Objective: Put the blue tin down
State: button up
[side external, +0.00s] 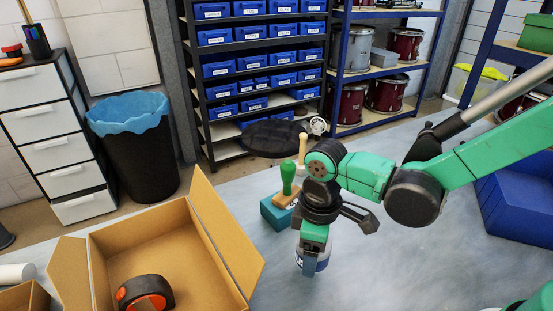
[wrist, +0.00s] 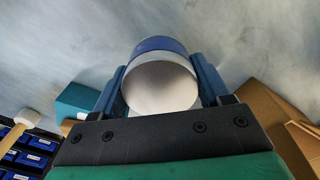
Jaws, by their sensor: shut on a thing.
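The blue tin (side external: 323,263) is blue and white and hangs or stands upright below my wrist, partly hidden by a finger in the side view. My gripper (side external: 311,260) points down and is shut on it. In the wrist view the tin (wrist: 162,46) shows its pale round end and blue side between the two fingers of my gripper (wrist: 161,86), one on each side. I cannot tell whether its base touches the bench (side external: 390,275).
A teal box (side external: 272,213) with a green-handled tool (side external: 288,178) stands just behind the tin. An open cardboard box (side external: 215,287) holding an orange and black tape measure (side external: 146,294) is at left. A blue bin (side external: 520,208) is at right. Bare bench lies right of the tin.

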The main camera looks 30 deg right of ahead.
jog(key=shift+f, duration=1.5)
jog(key=shift+f, duration=0.2)
jog(key=o, duration=1.3)
jog(key=shift+r, duration=0.15)
notch_tip(320, 180, up, 12)
jog(key=shift+f, duration=0.2)
jog(key=shift+d+r, duration=0.1)
jog(key=shift+r, duration=0.15)
jog(key=d+r+m+t, duration=0.1)
jog(key=d+m+t, duration=0.6)
jog(key=d, duration=0.6)
jog(key=shift+s+m, duration=0.4)
jog(key=shift+m, duration=0.6)
